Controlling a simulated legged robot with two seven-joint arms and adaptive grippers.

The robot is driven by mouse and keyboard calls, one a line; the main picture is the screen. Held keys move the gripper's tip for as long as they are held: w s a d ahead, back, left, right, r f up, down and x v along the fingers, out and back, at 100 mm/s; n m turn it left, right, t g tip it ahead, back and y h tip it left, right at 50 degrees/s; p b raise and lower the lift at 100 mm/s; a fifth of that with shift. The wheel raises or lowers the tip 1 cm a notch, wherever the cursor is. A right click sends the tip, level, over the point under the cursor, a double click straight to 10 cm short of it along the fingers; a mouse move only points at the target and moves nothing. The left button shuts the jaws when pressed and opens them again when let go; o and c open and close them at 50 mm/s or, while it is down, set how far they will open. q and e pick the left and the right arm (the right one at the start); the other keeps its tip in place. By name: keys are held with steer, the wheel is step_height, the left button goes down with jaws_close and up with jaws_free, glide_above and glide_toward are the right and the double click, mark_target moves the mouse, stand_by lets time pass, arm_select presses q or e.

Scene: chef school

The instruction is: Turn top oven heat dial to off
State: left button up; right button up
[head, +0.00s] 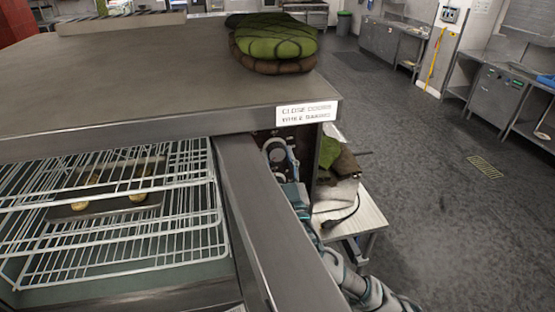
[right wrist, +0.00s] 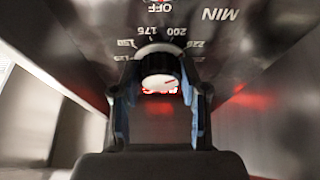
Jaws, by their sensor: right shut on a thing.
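In the head view my right gripper (head: 279,152) reaches the narrow control panel at the right front of the oven (head: 115,130). The dial itself is hidden there. My left gripper is not in view.
The oven door (head: 270,225) stands open, close beside my right arm. Wire racks (head: 120,240) inside hold a tray with baked pieces. Folded green and brown cloths (head: 277,45) lie on top. A small white table (head: 352,212) stands right of the oven. Open floor lies beyond.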

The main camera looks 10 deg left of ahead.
steer(key=shift+w+d+n+y, duration=0.15)
steer(key=shift+n+y, duration=0.25)
steer(key=shift+n, duration=0.1)
steer(key=shift+d+r+n+g+y, duration=0.1)
steer(key=shift+n+g+y, duration=0.45)
steer(key=shift+n, duration=0.9)
steer(key=shift+a+n+g+y, duration=0.1)
steer(key=shift+n+g+y, duration=0.4)
steer(key=shift+n, duration=0.9)
steer(key=shift+d+r+n+g+y, duration=0.1)
steer(key=shift+n+g+y, duration=0.4)
steer(key=shift+n, duration=0.95)
steer(key=o, duration=1.1)
steer(key=shift+o, duration=0.2)
steer(key=shift+w+f, duration=0.2)
steer(key=shift+w, duration=0.1)
steer(key=shift+s, duration=0.1)
